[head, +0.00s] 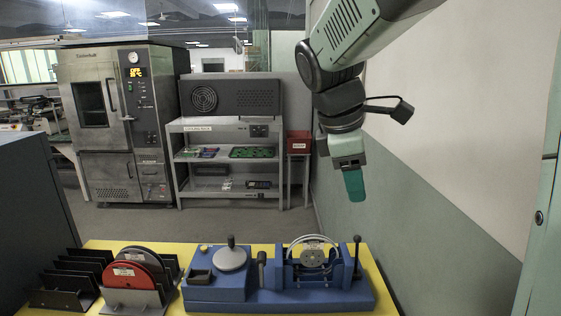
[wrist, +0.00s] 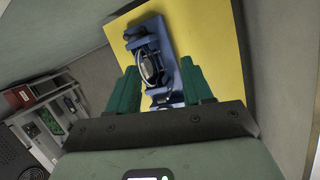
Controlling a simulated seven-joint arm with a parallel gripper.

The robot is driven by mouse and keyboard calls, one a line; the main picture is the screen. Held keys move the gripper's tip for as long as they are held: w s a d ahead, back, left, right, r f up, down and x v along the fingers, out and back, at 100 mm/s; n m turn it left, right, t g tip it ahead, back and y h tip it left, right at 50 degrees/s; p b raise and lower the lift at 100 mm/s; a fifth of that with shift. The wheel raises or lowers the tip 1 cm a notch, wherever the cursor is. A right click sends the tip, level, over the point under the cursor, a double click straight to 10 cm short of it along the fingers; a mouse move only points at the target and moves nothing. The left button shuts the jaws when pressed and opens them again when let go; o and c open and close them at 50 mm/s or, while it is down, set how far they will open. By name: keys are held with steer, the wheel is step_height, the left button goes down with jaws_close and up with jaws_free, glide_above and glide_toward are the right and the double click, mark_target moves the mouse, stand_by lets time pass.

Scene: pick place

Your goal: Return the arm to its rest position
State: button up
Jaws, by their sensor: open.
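Beyond and below the fingers is the blue fixture (wrist: 165,60) on the yellow table (wrist: 215,40). In the head view the blue fixture (head: 215,295) sits on the table, with a clear ring-shaped part (head: 312,243) at its right end. My gripper touches nothing.
A red disc (head: 128,275) and a dark disc stand in a rack on the table's left. Black slotted racks (head: 62,290) are farther left. A grey shelf (head: 228,185) and a metal oven (head: 112,125) stand behind. A wall (head: 440,200) is close on the right.

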steer(key=s+a+m+t+y, duration=0.2)
steer(key=s+m+t+y, duration=0.1)
steer(key=s+m, duration=1.2)
steer(key=s, duration=0.5)
steer(key=shift+s+f+y, duration=0.3)
steer(key=shift+s, duration=0.05)
